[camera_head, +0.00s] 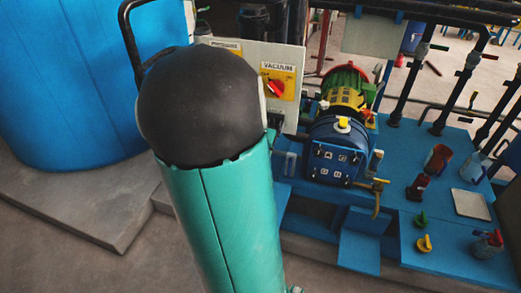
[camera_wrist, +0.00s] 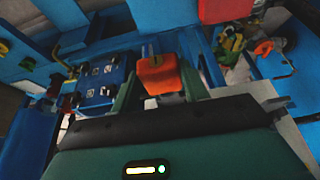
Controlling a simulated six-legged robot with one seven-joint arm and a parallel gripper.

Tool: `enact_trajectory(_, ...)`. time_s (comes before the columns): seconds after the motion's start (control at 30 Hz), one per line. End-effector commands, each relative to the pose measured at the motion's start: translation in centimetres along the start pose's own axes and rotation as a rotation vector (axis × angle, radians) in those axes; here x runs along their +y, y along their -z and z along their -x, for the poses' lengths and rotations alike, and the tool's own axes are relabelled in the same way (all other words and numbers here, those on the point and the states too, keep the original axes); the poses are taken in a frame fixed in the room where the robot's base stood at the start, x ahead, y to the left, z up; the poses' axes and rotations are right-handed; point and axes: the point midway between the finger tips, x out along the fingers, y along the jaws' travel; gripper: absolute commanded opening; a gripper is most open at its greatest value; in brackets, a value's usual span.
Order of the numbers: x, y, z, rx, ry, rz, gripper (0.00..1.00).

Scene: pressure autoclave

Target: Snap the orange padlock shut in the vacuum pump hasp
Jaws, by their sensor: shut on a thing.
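The orange padlock (camera_wrist: 158,73) is between the two green fingers of my gripper (camera_wrist: 160,84) in the wrist view. The fingers are shut on its body. Its grey shackle points away from my gripper, and I cannot tell whether it is closed or passes through a hasp. A panel (camera_head: 296,57) marked VACUUM, with a red switch (camera_head: 276,88), stands behind my arm in the head view. My arm hides my gripper and the padlock there. I cannot make out the hasp clearly in either view.
A blue machine (camera_head: 338,150) with a yellow-topped cap stands right of the panel. Green (camera_head: 421,218) and yellow (camera_head: 424,243) padlocks, cups and a pale plate (camera_head: 470,204) lie on the blue deck (camera_head: 395,212). A large blue tank (camera_head: 75,80) is at left. Dark pipes rise at right.

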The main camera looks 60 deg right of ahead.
Motion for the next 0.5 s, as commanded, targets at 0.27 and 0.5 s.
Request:
enact_trajectory(0.27, 0.1, 2.2, -0.9, 0.001, -0.002, -0.003, 0.15)
enact_trajectory(0.5, 0.2, 4.1, -1.7, 0.001, -0.002, -0.003, 0.15)
